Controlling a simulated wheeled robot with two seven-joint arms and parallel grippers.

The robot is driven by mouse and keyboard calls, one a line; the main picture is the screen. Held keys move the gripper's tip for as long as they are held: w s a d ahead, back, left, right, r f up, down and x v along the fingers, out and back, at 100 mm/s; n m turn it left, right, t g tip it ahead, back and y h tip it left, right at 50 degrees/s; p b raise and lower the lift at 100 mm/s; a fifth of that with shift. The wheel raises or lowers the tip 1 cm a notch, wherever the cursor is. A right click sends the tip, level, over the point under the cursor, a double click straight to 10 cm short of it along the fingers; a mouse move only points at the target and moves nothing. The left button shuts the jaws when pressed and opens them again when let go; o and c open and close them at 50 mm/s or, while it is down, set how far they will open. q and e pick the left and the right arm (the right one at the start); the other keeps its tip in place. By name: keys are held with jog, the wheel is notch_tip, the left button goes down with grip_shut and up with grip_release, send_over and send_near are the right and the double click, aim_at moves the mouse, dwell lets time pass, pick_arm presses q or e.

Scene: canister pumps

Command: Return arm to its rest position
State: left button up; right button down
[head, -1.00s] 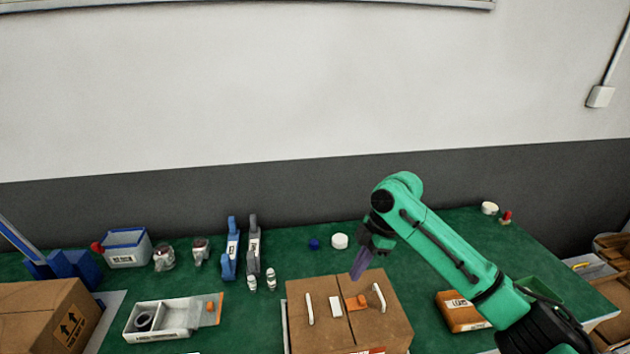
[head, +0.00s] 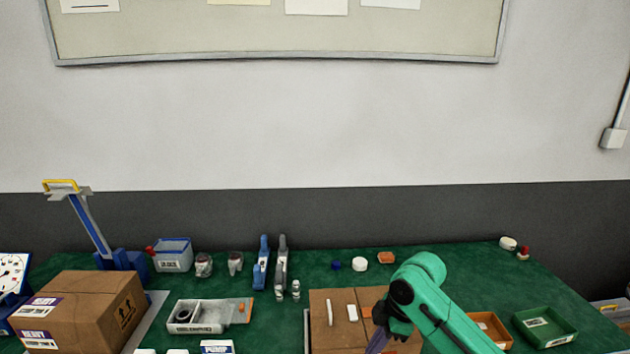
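My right arm is green and comes in from the lower right. No held object shows. My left gripper is not in view.
An orange bin (head: 490,328) and a green bin (head: 545,327) lie right of the arm.

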jog(key=s+a+f+m+t, duration=0.1)
jog(key=s+f+m+t, duration=0.1)
jog(key=s+f+m, duration=0.6)
jog(key=s+d+f+m+t+h, duration=0.15)
jog(key=s+d+m+h, duration=0.25)
jog(key=s+d+m, duration=0.6)
jog(key=s+d+f+n+g+b, duration=0.1)
jog(key=s+f, duration=0.1)
jog(key=f, duration=1.1)
jog(key=s+d+f+n, duration=0.1)
jog(key=s+f+n, duration=0.15)
jog(key=f, duration=0.95)
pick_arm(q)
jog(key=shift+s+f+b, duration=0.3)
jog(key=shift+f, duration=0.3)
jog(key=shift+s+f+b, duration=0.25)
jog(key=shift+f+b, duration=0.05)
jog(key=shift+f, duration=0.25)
pick_arm(e)
jog(key=s+d+f+g, duration=0.1)
jog(key=s+d+f, duration=0.1)
jog(key=s+f, duration=1.2)
jog(key=s, duration=0.2)
jog(key=shift+s+d+f+m, duration=0.3)
jog(key=shift+d+m, duration=0.05)
jog(key=shift+g, duration=0.25)
